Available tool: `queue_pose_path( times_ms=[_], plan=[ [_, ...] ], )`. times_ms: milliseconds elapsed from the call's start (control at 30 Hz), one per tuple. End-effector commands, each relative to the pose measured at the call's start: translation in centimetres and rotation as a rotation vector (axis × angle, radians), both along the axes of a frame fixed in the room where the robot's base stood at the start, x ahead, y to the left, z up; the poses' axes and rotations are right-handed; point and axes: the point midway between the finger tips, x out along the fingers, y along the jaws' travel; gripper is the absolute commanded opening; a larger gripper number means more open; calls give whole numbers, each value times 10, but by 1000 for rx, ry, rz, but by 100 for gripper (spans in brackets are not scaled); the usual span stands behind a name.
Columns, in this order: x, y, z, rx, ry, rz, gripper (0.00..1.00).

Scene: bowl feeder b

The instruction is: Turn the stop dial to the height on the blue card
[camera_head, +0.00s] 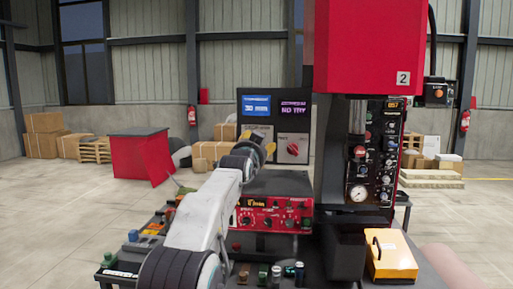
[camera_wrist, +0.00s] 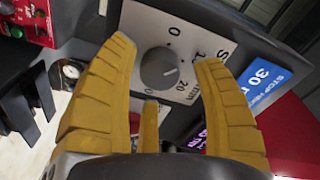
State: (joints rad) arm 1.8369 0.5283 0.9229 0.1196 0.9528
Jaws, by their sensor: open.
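The stop dial (camera_wrist: 159,67) is a round grey knob on a white plate (camera_wrist: 140,18) with printed numbers, among them 0 and 20, and "mm". A light mark shows on the knob, but its exact reading is too small to tell. The blue card (camera_wrist: 262,78) beside the plate reads 30; in the head view the card (camera_head: 256,105) reads 30 mm. My gripper (camera_wrist: 165,53) has its yellow fingers open on either side of the knob, apart from it as seen here. In the head view my gripper (camera_head: 264,142) covers part of the plate.
A purple-lettered screen (camera_head: 293,107) stands right of the card, with a red knob panel (camera_head: 292,148) below. A red control box (camera_head: 275,215) sits underneath. A tall red-headed machine (camera_head: 365,45) stands right, with a yellow box (camera_head: 391,256) at its foot.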

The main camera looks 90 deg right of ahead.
Motion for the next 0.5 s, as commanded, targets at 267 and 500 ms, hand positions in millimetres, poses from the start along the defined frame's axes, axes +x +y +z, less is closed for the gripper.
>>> queue_pose_path(
  times_ms=[267, 500],
  plan=[
    [0, 0, 0, 0, 0, 0, 41],
    [0, 0, 1, -1, 0, 0, 19]
  ],
)
